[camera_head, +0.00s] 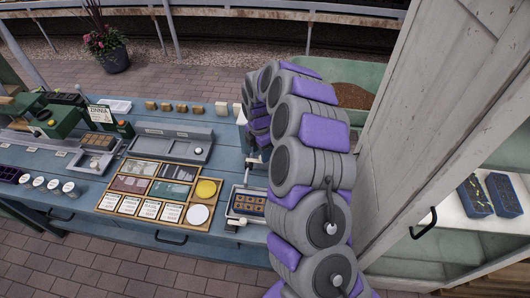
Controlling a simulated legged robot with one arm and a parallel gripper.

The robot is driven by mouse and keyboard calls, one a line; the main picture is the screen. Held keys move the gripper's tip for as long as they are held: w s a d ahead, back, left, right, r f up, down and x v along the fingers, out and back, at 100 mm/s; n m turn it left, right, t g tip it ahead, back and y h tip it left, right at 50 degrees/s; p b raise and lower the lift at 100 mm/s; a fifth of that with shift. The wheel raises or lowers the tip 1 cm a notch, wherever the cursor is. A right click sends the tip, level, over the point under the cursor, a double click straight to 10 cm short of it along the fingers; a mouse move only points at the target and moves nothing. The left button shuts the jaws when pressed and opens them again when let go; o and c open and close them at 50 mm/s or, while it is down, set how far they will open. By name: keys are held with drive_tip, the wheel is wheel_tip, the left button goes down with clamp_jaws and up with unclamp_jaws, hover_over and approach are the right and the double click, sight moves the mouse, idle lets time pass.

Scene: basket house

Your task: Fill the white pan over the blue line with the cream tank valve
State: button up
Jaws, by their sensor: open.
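A white-rimmed pan (230,205) stands at the right end of the blue bench, with a brown celled tray inside it. Small cream knobs (234,228) show at its front edge; I cannot tell whether one is the tank valve. A pale upright piece (241,115) stands at the back, beside my arm. The blue line and any water level are too small to make out. My gripper (255,160) is mostly hidden behind my grey and purple arm, above the bench just behind the pan. The jaws are open; I see nothing held in them.
A wooden compartment box (154,205) with seed packets, a yellow disc and a white disc lies left of the pan. A grey tray (172,143) is behind it. Green equipment (55,118) stands far left. A pale wooden post (432,120) and shelves with blue trays (490,195) are right.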

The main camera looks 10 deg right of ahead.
wheel_tip(320, 180, up, 18)
drive_tip(key=w+p, duration=0.1)
drive_tip(key=p, duration=0.7)
drive_tip(key=shift+d+r, duration=0.2)
idle(1.1)
drive_tip(key=shift+w+p, duration=0.1)
drive_tip(key=shift+p, duration=0.25)
wheel_tip(320, 180, up, 17)
drive_tip(key=shift+r, duration=0.15)
idle(0.6)
drive_tip(key=shift+w, duration=0.1)
